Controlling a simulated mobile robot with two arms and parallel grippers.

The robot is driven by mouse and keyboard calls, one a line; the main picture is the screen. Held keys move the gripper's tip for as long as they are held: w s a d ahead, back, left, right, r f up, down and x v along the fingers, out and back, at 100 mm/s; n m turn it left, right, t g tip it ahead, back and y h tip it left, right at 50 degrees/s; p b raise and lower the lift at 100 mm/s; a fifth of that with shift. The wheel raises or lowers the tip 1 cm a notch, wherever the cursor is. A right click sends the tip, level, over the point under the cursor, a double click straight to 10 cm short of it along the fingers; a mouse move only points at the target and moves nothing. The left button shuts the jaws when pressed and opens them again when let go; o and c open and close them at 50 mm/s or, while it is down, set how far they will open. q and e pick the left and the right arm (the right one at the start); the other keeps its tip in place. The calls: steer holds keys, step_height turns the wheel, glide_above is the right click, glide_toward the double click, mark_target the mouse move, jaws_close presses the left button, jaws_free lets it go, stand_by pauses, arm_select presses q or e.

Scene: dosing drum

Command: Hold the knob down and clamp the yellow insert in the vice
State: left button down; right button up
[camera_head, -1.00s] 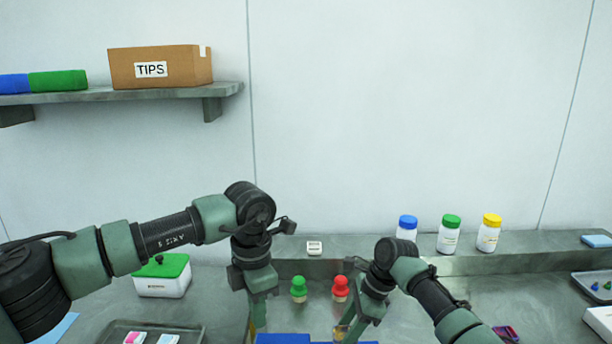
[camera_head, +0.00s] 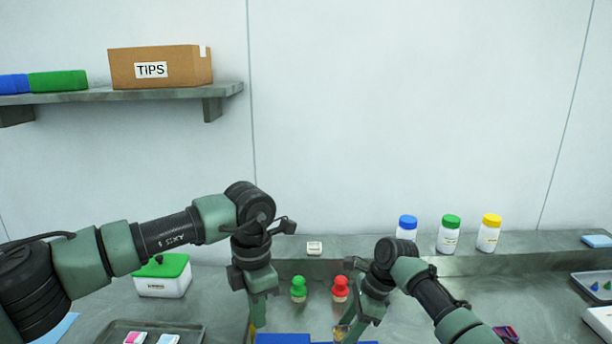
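My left gripper (camera_head: 258,312) points down at the bottom centre, left of a green knob-like piece (camera_head: 299,289). My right gripper (camera_head: 356,328) points down to the right of a red knob-like piece (camera_head: 340,289). A small yellowish, glassy-looking thing (camera_head: 340,332) shows beside my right gripper; I cannot tell if it is held or is the yellow insert. Blue parts (camera_head: 283,339) show at the bottom edge between the grippers, mostly cut off; I cannot tell if they belong to the vice. Both sets of fingertips are too small or cut off to read.
White bottles with blue (camera_head: 407,222), green (camera_head: 451,220) and yellow (camera_head: 492,219) caps stand on the back ledge (camera_head: 540,255). A green-lidded white box (camera_head: 163,276) and a grey tray (camera_head: 190,334) are at left. A TIPS carton (camera_head: 160,67) sits on the wall shelf (camera_head: 150,94).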

arm_select(q)
steer(key=shift+f, duration=1.1)
steer(key=shift+f, duration=0.1)
steer(key=shift+f, duration=1)
steer(key=shift+f, duration=0.15)
steer(key=shift+f, duration=0.95)
steer(key=shift+s+f, duration=0.15)
steer(key=shift+f, duration=2.9)
arm_select(e)
steer(key=shift+f, duration=2.45)
